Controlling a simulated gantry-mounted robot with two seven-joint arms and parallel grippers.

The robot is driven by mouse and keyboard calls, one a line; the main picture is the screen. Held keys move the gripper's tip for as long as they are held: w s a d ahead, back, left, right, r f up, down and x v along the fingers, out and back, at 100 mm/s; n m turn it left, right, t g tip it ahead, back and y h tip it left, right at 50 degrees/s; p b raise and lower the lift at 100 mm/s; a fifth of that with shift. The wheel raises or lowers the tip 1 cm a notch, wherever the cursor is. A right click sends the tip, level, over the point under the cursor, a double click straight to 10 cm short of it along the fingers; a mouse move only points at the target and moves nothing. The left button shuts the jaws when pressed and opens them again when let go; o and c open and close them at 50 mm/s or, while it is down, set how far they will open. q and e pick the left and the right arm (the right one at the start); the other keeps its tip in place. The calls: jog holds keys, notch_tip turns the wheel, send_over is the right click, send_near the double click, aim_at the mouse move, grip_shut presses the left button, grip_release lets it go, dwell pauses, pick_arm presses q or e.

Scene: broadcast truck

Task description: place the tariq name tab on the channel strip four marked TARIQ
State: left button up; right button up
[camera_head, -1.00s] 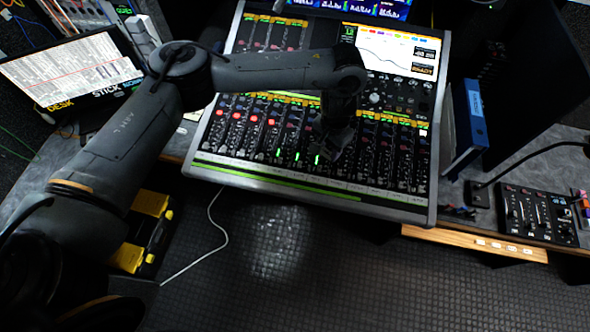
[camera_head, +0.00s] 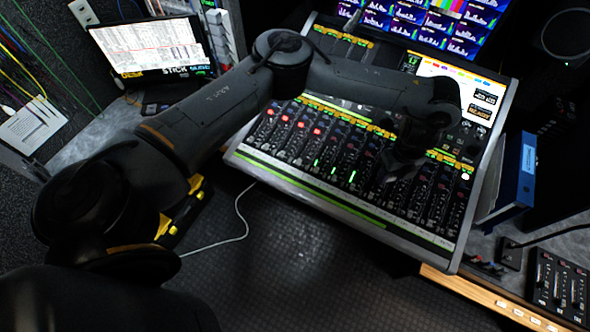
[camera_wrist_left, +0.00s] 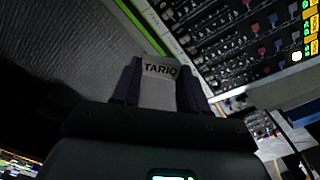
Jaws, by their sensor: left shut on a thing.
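The tariq name tab (camera_wrist_left: 160,71) is a pale tab with dark TARIQ letters, upright in the left wrist view. My left gripper (camera_wrist_left: 160,88) is shut on it, one dark finger on each side. In the head view my left gripper (camera_head: 402,166) hangs over the right half of the mixing console (camera_head: 345,215), and the tab is too dark to make out there. The console's channel strips run along its front, with lit red buttons and green faders on some. The strip labels are too small to read, so I cannot pick out the one marked TARIQ. My right gripper is not in view.
A wooden rail (camera_head: 480,296) with several pale tabs lies at the desk's front right.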

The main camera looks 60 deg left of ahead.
pick_arm(q)
jog(key=s+a+f+m+p, duration=0.45)
jog(key=s+a, duration=0.25)
jog(key=s, duration=0.3)
jog(key=s+a+f+m+p, duration=0.3)
jog(key=s+a+f+m, duration=0.15)
jog(key=s+a, duration=0.4)
jog(key=b, duration=0.4)
send_over(294, 173)
jog(key=shift+n, duration=0.4)
notch_tip(294, 173, down, 7)
jog(key=shift+r, duration=0.1)
jog(key=shift+f, duration=1.95)
jog(key=shift+a+f, duration=0.1)
jog(key=shift+f, duration=0.15)
jog(key=o, duration=1)
jog(key=shift+r, duration=0.2)
